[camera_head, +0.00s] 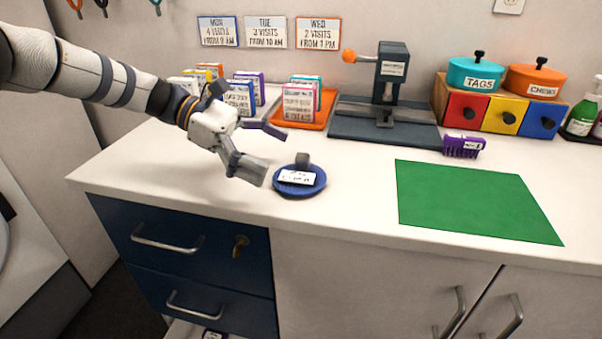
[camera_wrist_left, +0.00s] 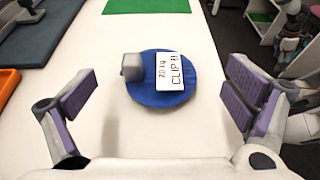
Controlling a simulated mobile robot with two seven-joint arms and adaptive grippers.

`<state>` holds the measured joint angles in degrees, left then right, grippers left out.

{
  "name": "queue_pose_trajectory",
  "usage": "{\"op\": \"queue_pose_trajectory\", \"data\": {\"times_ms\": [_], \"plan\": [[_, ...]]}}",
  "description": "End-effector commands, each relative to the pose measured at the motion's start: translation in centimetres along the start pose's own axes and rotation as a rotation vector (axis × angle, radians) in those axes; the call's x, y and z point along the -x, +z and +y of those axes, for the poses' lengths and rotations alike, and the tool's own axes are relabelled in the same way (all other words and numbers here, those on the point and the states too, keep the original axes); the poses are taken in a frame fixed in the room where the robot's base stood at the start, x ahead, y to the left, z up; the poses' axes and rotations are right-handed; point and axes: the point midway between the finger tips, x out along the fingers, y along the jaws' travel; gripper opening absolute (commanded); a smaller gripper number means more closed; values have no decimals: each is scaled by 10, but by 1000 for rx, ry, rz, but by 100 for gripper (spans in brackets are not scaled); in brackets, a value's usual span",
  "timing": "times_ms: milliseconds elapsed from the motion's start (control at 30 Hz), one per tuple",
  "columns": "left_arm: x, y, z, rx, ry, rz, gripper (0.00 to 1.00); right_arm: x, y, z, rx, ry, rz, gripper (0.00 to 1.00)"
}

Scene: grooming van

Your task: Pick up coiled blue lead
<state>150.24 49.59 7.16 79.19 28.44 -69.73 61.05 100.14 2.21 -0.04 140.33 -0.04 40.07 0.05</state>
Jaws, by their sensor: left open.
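The coiled blue lead (camera_head: 312,190) lies flat on the white counter as a round blue disc. It has a grey clip block (camera_head: 302,160) at its back edge and a white label on top. In the left wrist view the lead (camera_wrist_left: 150,97) sits ahead of and between the fingers, with its label reading "20 kg CLIP B". My left gripper (camera_head: 266,152) is open and empty, just left of the lead in the head view. In the left wrist view its purple-padded fingers (camera_wrist_left: 158,103) are spread wide, apart from the lead. My right gripper is not in view.
A green mat (camera_head: 475,203) lies to the right. A purple brush (camera_head: 463,146), a grey press (camera_head: 385,115) and an orange tray (camera_head: 322,122) with labelled packets stand behind. The counter's front edge is close to the lead; bare counter lies around it.

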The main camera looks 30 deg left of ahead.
Motion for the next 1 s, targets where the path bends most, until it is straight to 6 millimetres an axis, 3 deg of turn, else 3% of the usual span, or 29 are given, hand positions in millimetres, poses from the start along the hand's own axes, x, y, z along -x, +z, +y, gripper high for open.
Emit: {"op": "queue_pose_trajectory", "data": {"times_ms": [233,500,767,1000], "plan": [[-45,0,-1,0,-3,1,96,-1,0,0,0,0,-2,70],[-52,1,0,-1,1,0,96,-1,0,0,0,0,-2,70],[-52,1,0,-1,1,1,41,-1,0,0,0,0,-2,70],[-52,1,0,-2,1,0,41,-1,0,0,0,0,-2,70]]}}
